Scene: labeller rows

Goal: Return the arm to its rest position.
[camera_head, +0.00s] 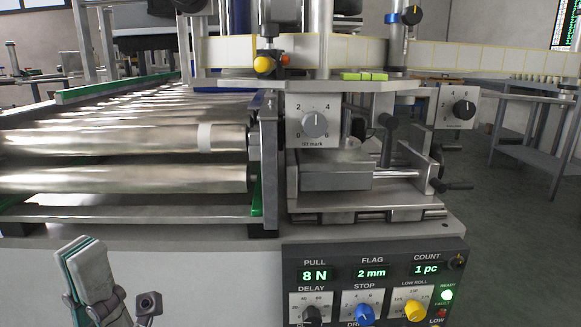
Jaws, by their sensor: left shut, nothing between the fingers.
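My left gripper (84,262) shows at the bottom left, in front of the machine's pale front panel. Its grey fingers point up and are shut together with nothing between them. It is apart from the rollers and the knobs. My right gripper is not in view.
A labelling machine fills the middle, with metal rollers (120,180) at left and a tilt mark dial (315,124). The control panel (340,257) reads 8 N, 2 mm and 1 pc, and has black, blue (364,314) and yellow (414,309) knobs.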

